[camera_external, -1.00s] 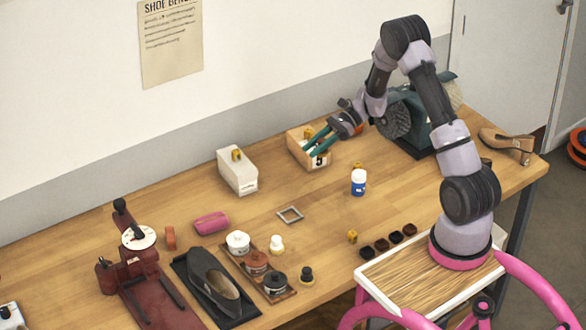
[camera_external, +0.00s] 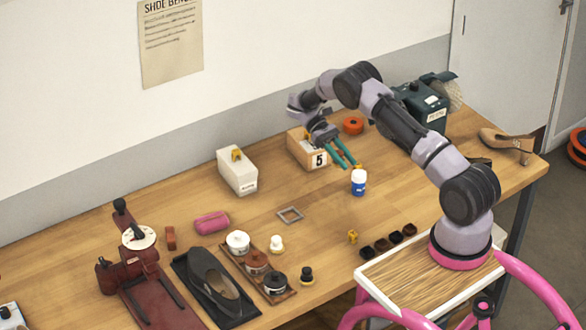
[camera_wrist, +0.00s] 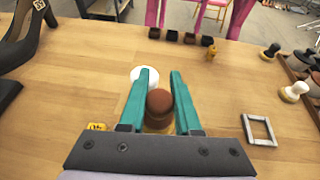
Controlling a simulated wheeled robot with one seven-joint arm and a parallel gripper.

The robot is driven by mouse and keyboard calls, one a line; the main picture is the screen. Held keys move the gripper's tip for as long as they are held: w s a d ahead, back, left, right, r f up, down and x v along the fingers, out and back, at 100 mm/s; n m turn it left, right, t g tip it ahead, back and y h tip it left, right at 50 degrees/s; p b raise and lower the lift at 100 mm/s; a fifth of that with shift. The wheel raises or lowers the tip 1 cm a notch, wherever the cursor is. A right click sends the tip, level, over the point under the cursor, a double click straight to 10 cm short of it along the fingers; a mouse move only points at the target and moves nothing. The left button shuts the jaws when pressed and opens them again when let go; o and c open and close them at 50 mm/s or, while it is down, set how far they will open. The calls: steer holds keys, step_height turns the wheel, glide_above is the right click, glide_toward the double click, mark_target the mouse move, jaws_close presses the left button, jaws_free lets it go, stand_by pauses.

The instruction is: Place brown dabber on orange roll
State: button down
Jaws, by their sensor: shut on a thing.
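My gripper (camera_external: 350,165) points down and toward the front right, beside the numbered wooden box and near the white-and-blue bottle. In the wrist view, the brown dabber (camera_wrist: 159,102) sits between my teal fingers (camera_wrist: 162,97), its rounded brown top up and a lighter part below. My gripper is shut on it. The roll does not show in the wrist view.
The wooden box (camera_external: 307,150) is left of the roll, the grinder (camera_external: 420,105) right. A square metal frame (camera_external: 290,215) lies on the clear middle bench.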

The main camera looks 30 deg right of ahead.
steer(key=w+d+n+t+h, duration=0.2)
steer(key=w+d+n+h, duration=0.1)
steer(key=d+n+h, duration=0.25)
step_height(320, 180, up, 5)
steer(key=n+t+h, duration=0.6)
steer(key=n+t, duration=1)
glide_above(351, 125)
steer(key=shift+t, duration=0.3)
steer(key=f, duration=0.3)
steer(key=w+f, duration=0.1)
steer(key=f, duration=0.1)
steer(key=shift+w+d+f, duration=0.1)
steer(key=shift+d, duration=0.25)
steer(key=shift+f, duration=2.35)
steer(key=c, duration=0.6)
jaws_free()
steer(key=shift+f, duration=0.1)
